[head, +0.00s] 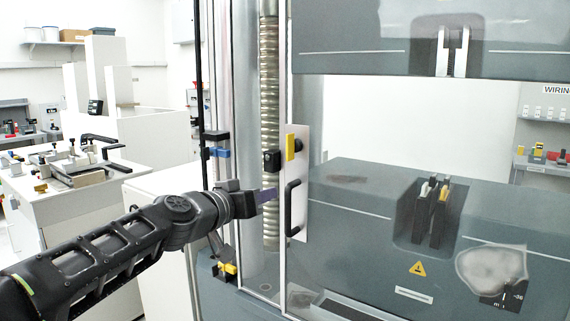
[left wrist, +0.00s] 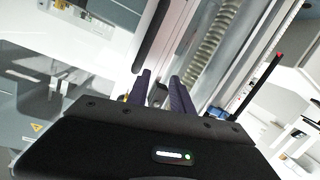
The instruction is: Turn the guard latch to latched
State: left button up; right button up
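The guard latch (head: 290,147) is a yellow upright piece on the upper part of the white door plate (head: 303,212), with a black knob beside it. A black block (head: 271,160) sits just left of it. A black bar handle (head: 292,208) is lower on the plate, and a dark bar that looks like this handle (left wrist: 152,38) shows in the left wrist view. My left gripper (head: 270,195) is left of the handle and below the latch. Its purple fingers (left wrist: 160,94) are apart with nothing visible between them. I cannot make out the latch in the left wrist view. My right gripper is not in view.
The clear guard fronts a grey testing machine (head: 350,220) with upper grips (head: 453,52) and lower grips (head: 433,208). A ribbed column (head: 270,90) stands behind my left gripper. A white bench (head: 70,195) with tools is at left.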

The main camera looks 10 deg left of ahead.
aim_at(287, 145)
pick_arm(q)
jog(key=s+d+r+m+h, duration=0.1)
jog(key=r+m, duration=0.1)
jog(key=r, duration=0.3)
jog(key=s+r+m+t+h, duration=0.1)
jog(key=s+r+m, duration=0.1)
jog(key=r, duration=0.3)
jog(key=shift+s+d+h, duration=0.25)
jog(key=shift+d+h, duration=0.05)
jog(key=shift+d, duration=0.05)
jog(key=shift+w, duration=0.15)
jog(key=p+x, duration=0.3)
jog(key=x, duration=0.3)
jog(key=shift+w+d+r, duration=0.1)
jog(key=shift+w, duration=0.15)
jog(key=shift+w+d+p, duration=0.2)
jog(key=shift+w+p, duration=0.15)
jog(key=shift+w, duration=0.15)
grip_shut()
